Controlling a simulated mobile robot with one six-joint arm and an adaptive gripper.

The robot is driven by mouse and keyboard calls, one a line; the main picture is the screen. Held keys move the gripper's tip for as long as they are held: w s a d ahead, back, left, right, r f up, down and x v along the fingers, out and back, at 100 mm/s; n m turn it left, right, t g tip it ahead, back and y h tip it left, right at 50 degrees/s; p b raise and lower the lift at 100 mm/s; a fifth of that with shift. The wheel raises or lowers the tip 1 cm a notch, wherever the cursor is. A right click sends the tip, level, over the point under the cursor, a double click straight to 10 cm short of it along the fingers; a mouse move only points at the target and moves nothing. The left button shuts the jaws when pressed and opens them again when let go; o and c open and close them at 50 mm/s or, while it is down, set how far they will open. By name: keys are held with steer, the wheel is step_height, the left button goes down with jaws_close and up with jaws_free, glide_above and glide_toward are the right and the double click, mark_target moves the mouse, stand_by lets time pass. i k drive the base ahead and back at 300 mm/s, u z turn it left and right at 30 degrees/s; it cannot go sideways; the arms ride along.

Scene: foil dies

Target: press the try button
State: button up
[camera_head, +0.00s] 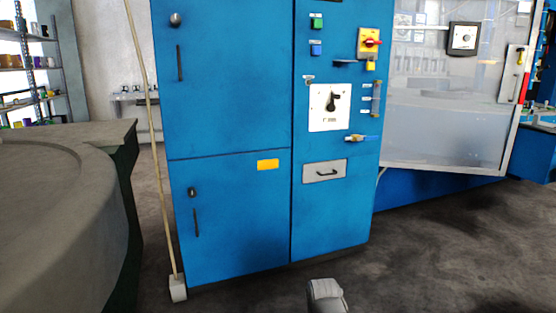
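A blue cabinet (230,90) stands in front of me with a control column on its right side. High on that column are a green push button (317,22) and a blue push button (316,49) below it, each with a small label. I cannot read the labels, so I cannot tell which is the try button. To their right, a red rotary switch (371,42) sits on a yellow plate. A white panel with a black rotary handle (333,103) is lower down. A grey rounded part at the bottom edge looks like my arm; my gripper is not visible.
A pole (155,150) leans at the cabinet's left edge. A grey round-topped block (60,200) fills the left. The floor (430,250) at right is clear.

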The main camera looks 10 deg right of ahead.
mark_target(317, 23)
steer(key=u, duration=0.05)
steer(key=i, duration=0.95)
steer(key=z, duration=0.05)
